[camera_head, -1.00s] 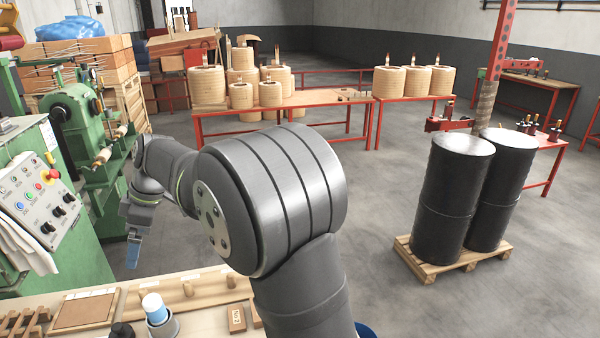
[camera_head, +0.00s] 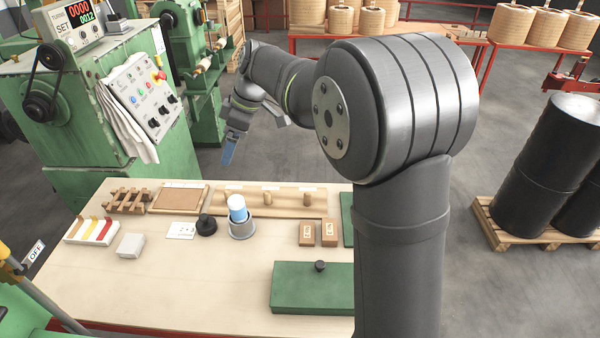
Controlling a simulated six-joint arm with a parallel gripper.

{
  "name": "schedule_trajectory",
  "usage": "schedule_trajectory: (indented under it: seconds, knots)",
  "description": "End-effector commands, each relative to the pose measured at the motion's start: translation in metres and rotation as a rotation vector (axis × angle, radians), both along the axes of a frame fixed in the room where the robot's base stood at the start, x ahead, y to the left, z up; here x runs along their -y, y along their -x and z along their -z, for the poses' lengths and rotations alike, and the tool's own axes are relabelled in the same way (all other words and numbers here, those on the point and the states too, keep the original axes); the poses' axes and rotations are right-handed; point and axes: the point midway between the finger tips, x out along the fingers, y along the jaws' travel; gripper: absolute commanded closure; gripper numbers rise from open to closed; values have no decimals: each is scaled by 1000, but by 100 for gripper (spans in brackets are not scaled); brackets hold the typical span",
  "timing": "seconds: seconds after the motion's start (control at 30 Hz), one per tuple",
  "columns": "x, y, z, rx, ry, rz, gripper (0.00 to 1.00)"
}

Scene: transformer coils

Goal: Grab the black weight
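A short, round black object with a knob-like top (camera_head: 206,226) stands on the pale workbench (camera_head: 150,285), left of a grey cup (camera_head: 242,229) holding a white and blue cylinder (camera_head: 237,209). A smaller black knob-like piece (camera_head: 320,266) sits on a green mat (camera_head: 300,290) at the front right. I cannot tell for certain which is the black weight. My gripper (camera_head: 228,152) hangs beyond the bench's back edge, above and behind the round black object and apart from it. Its blue tip points down. Its finger gap cannot be made out.
A wooden rack with pegs (camera_head: 267,199) lies along the back edge. A green machine (camera_head: 120,150) stands behind. The bench's front left is clear.

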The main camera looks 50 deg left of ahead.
Motion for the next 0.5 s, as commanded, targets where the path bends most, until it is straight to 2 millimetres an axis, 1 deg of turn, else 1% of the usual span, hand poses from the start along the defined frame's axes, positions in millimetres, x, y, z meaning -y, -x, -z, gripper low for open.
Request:
schedule_trajectory:
  seconds: [0.17,0.27,0.37,0.5]
  knots:
    - [-2,2,4,1,10,15,17]
    - [-8,9,15,4,47,76,17]
    - [-18,21,36,16,104,189,17]
    - [-35,43,70,44,180,387,17]
